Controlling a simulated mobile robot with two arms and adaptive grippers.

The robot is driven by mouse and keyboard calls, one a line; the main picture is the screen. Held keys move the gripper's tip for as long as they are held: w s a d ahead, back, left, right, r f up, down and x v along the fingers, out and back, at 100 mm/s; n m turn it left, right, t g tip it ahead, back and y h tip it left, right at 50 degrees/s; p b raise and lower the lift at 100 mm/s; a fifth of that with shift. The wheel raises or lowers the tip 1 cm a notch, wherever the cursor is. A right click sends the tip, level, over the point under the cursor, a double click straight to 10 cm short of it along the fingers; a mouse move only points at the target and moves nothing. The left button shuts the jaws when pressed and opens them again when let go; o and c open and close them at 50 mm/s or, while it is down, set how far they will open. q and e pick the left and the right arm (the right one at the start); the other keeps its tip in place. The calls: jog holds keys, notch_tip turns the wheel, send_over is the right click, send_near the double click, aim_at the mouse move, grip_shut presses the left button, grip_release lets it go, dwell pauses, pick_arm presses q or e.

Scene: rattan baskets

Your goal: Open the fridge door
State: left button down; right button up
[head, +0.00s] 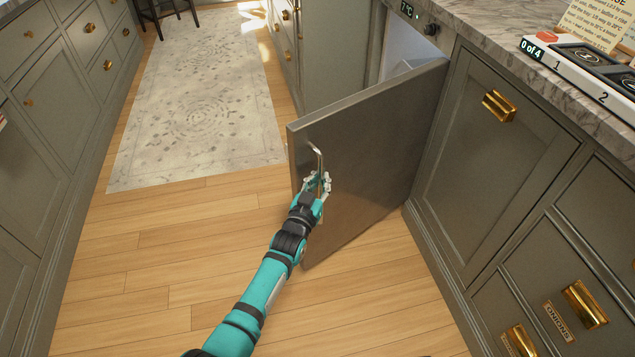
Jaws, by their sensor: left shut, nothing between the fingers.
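The fridge door (375,150) is a dark metal panel, swung well out from the cabinet row on the right. A thin metal handle (316,154) stands upright near its free edge. Behind the door, a little of the pale fridge interior (402,66) shows below a small display reading 7°C. My left gripper (318,182) is at the lower part of the handle, with its fingers shut. The view does not show clearly whether the fingers touch the handle. My right gripper is not in view.
Cabinets with brass handles line the left (60,110) and right (500,165). A marble counter (480,30) on the right holds a sign and a numbered tray. A pale rug (200,110) lies on the wooden floor (150,285), which is clear left of the door.

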pick_arm(q)
jog(key=shift+s+a+f, duration=0.15)
jog(key=shift+a+f, duration=0.25)
jog(key=c, duration=1.5)
grip_release()
jog(key=shift+s+a+r, duration=0.15)
jog(key=shift+a, duration=0.15)
jog(key=shift+c, duration=0.2)
jog(key=shift+o, duration=1.3)
jog(key=shift+r, duration=0.1)
jog(key=shift+d, duration=0.2)
jog(key=shift+r, duration=0.1)
jog(key=v, duration=1.2)
